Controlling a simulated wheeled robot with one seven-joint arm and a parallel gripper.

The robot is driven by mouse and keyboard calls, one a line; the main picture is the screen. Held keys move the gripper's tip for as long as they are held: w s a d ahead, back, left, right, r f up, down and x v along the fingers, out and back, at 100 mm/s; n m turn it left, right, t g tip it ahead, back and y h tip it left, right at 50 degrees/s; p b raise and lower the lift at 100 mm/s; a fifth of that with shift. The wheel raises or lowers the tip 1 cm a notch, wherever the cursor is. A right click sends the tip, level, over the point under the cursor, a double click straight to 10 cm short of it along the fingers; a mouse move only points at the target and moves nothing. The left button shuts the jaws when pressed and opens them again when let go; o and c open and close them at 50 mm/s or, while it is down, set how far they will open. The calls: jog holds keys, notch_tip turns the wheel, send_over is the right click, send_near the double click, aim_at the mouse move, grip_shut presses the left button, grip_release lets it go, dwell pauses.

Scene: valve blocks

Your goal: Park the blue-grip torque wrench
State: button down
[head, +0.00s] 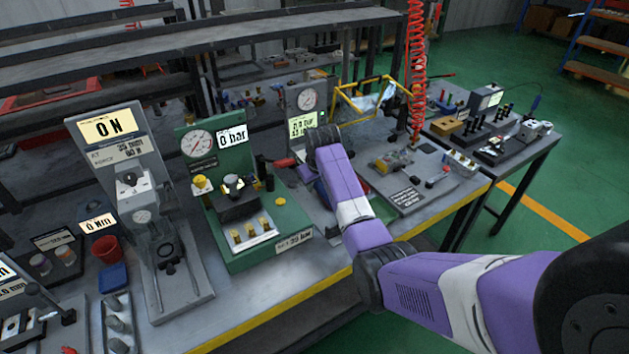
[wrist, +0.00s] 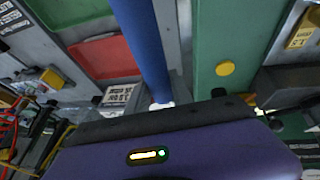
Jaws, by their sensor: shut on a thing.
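The torque wrench's blue grip (wrist: 145,45) runs from the upper edge of the wrist view down to my gripper (wrist: 162,106). My gripper is shut on the wrench, and a small white part shows at the grip's lower end. The fingertips are mostly hidden behind the purple and black hand. In the head view my purple arm reaches over the bench and hides the gripper. A small blue patch shows left of the arm there; I cannot tell if it is the grip. I cannot make out a parking place for the wrench.
A green pressure stand (head: 190,135) is left of my arm; its base with a yellow button (wrist: 225,68) shows in the wrist view. A red tray (wrist: 97,62) lies left of the grip. A grey press (head: 120,150) stands farther left. A red coiled hose (head: 416,70) hangs at right.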

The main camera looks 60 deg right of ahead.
aim_at(318, 192)
jog(key=shift+r+p, duration=0.2)
jog(key=shift+p, duration=0.25)
jog(key=shift+f+b, duration=1.65)
jog(key=shift+f, duration=0.95)
jog(key=shift+f+b, duration=0.9)
jog(key=shift+f, duration=1.1)
jog(key=c, duration=1)
grip_release()
jog(key=shift+c, duration=0.2)
jog(key=shift+s+a+f, duration=0.1)
jog(key=shift+f, duration=0.05)
jog(key=shift+v, duration=3.95)
